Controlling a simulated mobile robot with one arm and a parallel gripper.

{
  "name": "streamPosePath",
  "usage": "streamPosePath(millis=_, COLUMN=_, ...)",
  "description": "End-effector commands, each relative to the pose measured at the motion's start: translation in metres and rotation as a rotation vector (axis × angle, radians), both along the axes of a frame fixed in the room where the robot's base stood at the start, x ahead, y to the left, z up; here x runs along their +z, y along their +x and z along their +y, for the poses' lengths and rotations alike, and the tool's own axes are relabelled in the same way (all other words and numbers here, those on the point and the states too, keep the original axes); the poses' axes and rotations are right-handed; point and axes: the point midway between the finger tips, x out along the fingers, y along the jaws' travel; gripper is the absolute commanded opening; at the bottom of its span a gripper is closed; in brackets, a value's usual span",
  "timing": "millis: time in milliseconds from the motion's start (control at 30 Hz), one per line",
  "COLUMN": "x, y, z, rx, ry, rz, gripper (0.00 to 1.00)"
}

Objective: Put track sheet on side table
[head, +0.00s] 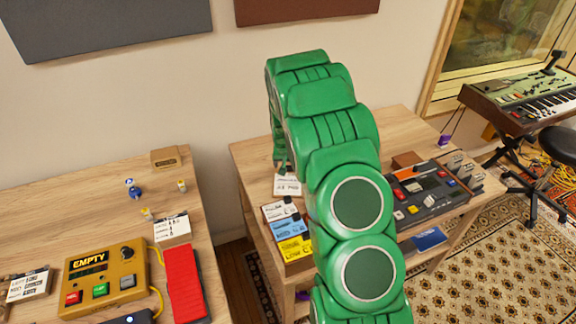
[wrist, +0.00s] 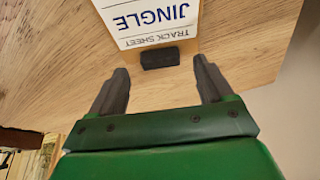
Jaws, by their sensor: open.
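A white track sheet with blue "JINGLE" lettering (wrist: 150,18) shows upside down in the wrist view, with a dark block (wrist: 160,58) at its edge. My gripper (wrist: 162,70) is open, its two dark fingers apart on either side of that block, with nothing held. In the head view my gripper (head: 281,160) is mostly hidden by my green arm, just above a small white card (head: 288,186) on the right wooden table (head: 250,152). The card's writing is too small to read there. I cannot tell which table is the side table.
White, blue and yellow cards (head: 290,229) stand by the right table's front edge. A dark mixer (head: 432,192) stands right of my arm. The left table (head: 75,205) holds a yellow "EMPTY" box (head: 103,278), a red object (head: 184,284) and white cards (head: 172,229). A gap separates the tables.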

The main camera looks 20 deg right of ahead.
Motion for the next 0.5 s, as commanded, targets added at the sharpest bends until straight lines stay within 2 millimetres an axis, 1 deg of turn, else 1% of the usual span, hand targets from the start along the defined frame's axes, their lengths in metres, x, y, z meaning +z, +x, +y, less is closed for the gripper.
streamPosePath(millis=33, x=0.007, y=-0.002, z=0.001, rx=0.0, ry=-0.001, rz=-0.002, gripper=0.8)
streamPosePath(millis=500, x=0.058, y=-0.021, z=0.009, rx=0.0, ry=0.0, rz=-0.001, gripper=0.8)
